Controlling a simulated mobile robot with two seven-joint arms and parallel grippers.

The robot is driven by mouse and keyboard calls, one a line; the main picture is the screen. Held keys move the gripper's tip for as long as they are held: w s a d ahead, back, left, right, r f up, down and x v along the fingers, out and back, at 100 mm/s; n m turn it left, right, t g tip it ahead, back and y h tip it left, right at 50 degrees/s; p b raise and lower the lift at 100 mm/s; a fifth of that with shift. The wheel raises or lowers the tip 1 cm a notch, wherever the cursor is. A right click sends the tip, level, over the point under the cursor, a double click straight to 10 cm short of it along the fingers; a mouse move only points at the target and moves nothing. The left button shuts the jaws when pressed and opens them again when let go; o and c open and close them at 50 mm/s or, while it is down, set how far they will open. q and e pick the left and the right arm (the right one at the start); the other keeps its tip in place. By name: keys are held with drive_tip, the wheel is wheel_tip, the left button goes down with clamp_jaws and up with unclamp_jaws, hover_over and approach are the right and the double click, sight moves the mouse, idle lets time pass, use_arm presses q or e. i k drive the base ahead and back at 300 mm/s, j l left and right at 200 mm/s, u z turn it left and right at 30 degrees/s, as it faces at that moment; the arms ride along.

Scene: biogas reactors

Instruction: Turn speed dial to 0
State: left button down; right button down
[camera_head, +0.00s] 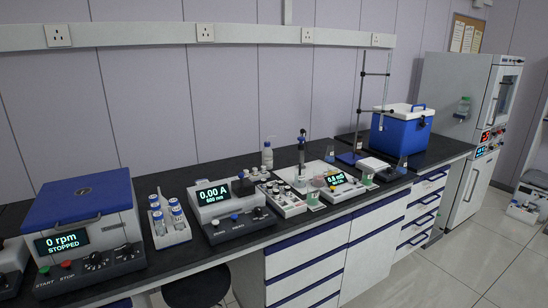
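A white centrifuge-like machine with a blue lid (85,197) stands at the left end of the black bench. Its display (63,241) reads 0 rpm, STOPPED. The front panel has a START button (44,270), a red STOP button (67,264) and black dials (95,261). The dial labels and pointer positions are too small to read, so I cannot tell which is the speed dial. Neither of my grippers is in view.
On the bench (235,168) to the right are a rack of bottles (168,222), an instrument showing 0.00 A (212,194), a pH-type meter (337,180) and a blue cooler (403,130). A dark stool (195,287) stands below.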

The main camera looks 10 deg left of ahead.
sight(95, 258)
drive_tip(key=u, duration=1.65)
